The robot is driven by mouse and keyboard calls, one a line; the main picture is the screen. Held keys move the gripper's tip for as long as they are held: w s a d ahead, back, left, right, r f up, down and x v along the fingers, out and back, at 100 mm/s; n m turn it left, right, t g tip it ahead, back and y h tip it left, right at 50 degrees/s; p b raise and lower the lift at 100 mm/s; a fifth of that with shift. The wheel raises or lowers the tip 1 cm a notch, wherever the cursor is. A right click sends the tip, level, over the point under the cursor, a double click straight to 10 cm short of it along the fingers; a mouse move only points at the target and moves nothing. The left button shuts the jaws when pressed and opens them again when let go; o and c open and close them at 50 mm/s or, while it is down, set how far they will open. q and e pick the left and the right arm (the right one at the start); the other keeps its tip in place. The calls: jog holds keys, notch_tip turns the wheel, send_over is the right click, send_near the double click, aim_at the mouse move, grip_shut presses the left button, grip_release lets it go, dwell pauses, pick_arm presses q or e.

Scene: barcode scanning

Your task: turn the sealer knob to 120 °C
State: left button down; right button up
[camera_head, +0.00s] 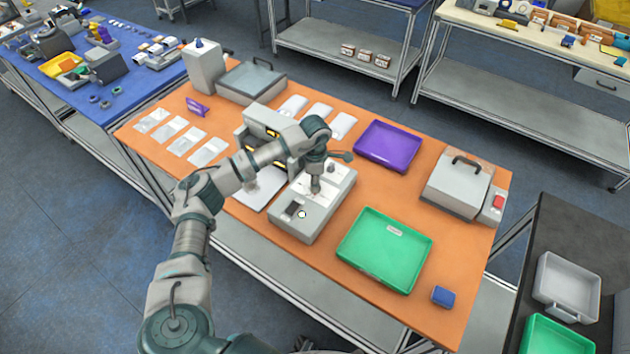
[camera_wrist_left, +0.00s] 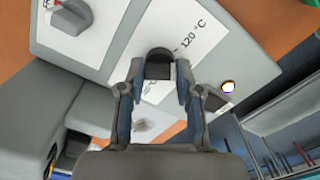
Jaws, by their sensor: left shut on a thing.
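The grey sealer (camera_head: 325,213) stands near the front middle of the orange table. My left gripper (camera_head: 315,188) reaches down onto its top panel. In the left wrist view my left gripper (camera_wrist_left: 160,75) is shut on a dark knob (camera_wrist_left: 159,55), with a finger on each side of it. A printed "120 °C" label (camera_wrist_left: 192,36) with a short line lies just right of the knob. The fingers hide part of the knob, and I cannot tell where it points. A second, grey knob (camera_wrist_left: 70,18) with a red mark sits at the upper left. My right gripper is not in view.
A green tray (camera_head: 372,260) lies right of the sealer and a purple tray (camera_head: 388,147) behind it. A small blue box (camera_head: 443,296) is near the front right corner. A grey machine with a handle (camera_head: 455,190) stands at the right. White pouches (camera_head: 185,142) lie at the left.

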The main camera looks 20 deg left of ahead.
pick_arm(q)
jog(key=n, duration=0.3)
jog(key=shift+n, duration=0.4)
jog(key=shift+n+p, duration=0.3)
jog(key=shift+n, duration=1.6)
jog(key=shift+w+r, duration=0.1)
jog(key=c, duration=0.9)
grip_release()
jog(key=shift+o, duration=0.6)
jog(key=shift+a, duration=0.1)
notch_tip(320, 180, up, 12)
jog(key=shift+w+f, duration=0.15)
jog(key=shift+f, duration=0.05)
